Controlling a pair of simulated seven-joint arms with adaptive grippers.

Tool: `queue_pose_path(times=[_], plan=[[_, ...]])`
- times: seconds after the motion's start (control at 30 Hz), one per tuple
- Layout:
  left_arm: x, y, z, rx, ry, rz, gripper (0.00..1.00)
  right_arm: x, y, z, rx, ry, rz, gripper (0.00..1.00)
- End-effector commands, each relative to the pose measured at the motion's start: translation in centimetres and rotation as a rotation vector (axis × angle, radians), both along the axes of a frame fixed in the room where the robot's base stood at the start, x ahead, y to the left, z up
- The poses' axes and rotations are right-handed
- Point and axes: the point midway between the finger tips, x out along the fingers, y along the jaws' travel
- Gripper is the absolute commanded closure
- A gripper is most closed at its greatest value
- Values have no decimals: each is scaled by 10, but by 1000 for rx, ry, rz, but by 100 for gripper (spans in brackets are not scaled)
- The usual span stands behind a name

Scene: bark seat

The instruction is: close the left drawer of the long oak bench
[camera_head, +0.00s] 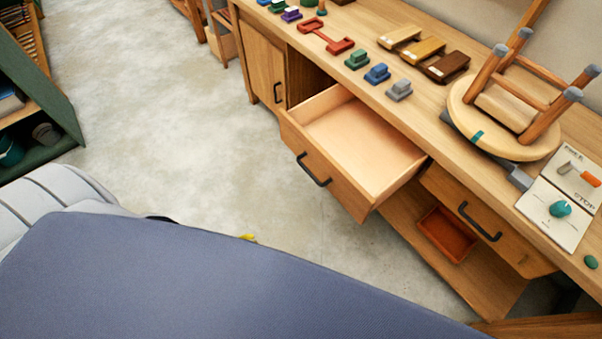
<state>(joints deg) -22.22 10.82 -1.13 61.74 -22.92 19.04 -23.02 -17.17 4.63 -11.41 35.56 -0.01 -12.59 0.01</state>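The long oak bench (455,129) runs from the upper left to the lower right. Its left drawer (318,168) is pulled well out, with a black bar handle (314,170) on its front. The drawer's inside is pale and looks empty. The right drawer (487,222) sits in the bench with its own black handle. A large blue-grey surface fills the bottom and hides what lies behind it. A small yellow sliver (248,237) shows at its edge; I cannot tell whether it belongs to my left gripper. No gripper fingers are clearly visible, and none touches the drawer.
An upturned stool (515,140), small coloured blocks and a switch panel (559,205) are on the benchtop. A red tray (447,234) lies on the lower shelf. A green shelf unit (58,118) stands at left. The concrete floor before the drawer is clear.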

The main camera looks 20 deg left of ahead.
Motion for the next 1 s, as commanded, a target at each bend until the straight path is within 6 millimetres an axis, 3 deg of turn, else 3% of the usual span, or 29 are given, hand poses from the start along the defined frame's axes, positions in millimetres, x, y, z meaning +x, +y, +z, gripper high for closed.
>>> queue_pose_path(times=[0.03, 0.1, 0.2, 0.3, 0.4, 0.5, 0.73, 1.0], plan=[[25, 0, 34, 50, -119, -75, 100, 0, 1, 0, 1, 0, -1, 56], [52, -6, 81, 126, -278, -180, 100, 0, 3, 0, 3, 1, -1, 56], [77, -17, 142, 240, -491, -310, 100, 0, 5, 0, 4, 0, 0, 56], [89, -32, 193, 344, -676, -413, 100, -1, 5, 0, 5, 1, 0, 56], [91, -47, 230, 426, -822, -484, 100, -1, 5, 0, 5, 2, 0, 56], [88, -58, 250, 487, -919, -529, 100, -1, 4, 0, 5, 2, 0, 56], [86, -64, 260, 556, -986, -548, 100, -1, 2, 0, 1, 2, 1, 56], [113, -79, 266, 565, -990, -547, 100, -1, -2, 0, -2, 2, 2, 56]])
